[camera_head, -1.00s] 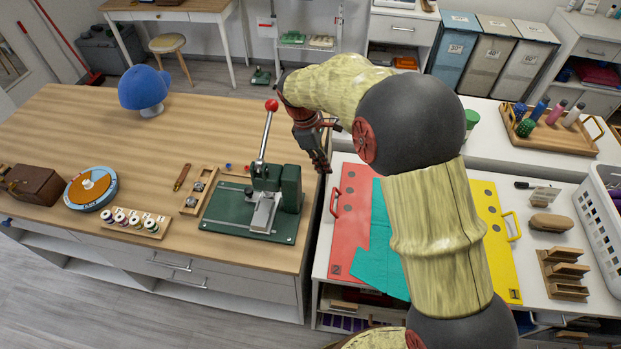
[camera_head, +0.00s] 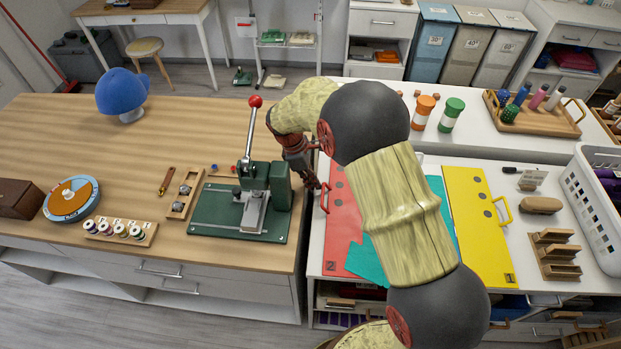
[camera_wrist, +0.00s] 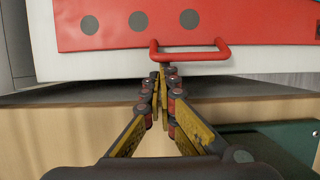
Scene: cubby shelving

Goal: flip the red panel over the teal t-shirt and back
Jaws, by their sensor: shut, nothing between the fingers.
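The red panel (camera_head: 340,230) lies flat on the white counter, to the left of the teal t-shirt (camera_head: 366,263), part of which overlaps it. The yellow panel (camera_head: 478,220) lies on the shirt's right. My arm hides much of the shirt's middle. The red panel's handle (camera_head: 324,197) sticks out from its left edge. In the wrist view the panel (camera_wrist: 110,25) and handle (camera_wrist: 190,54) are at the top. My gripper (camera_wrist: 162,70) is shut and empty, fingertips beside the handle's bar; I cannot tell whether they touch. In the head view my gripper (camera_head: 316,186) is at the counter's left edge.
A green press (camera_head: 250,205) with a red-knobbed lever (camera_head: 254,102) stands on the wooden table close to my gripper's left. A white basket (camera_head: 595,205) and a wooden rack (camera_head: 555,252) are at the right. Orange (camera_head: 423,112) and green (camera_head: 450,114) containers stand behind.

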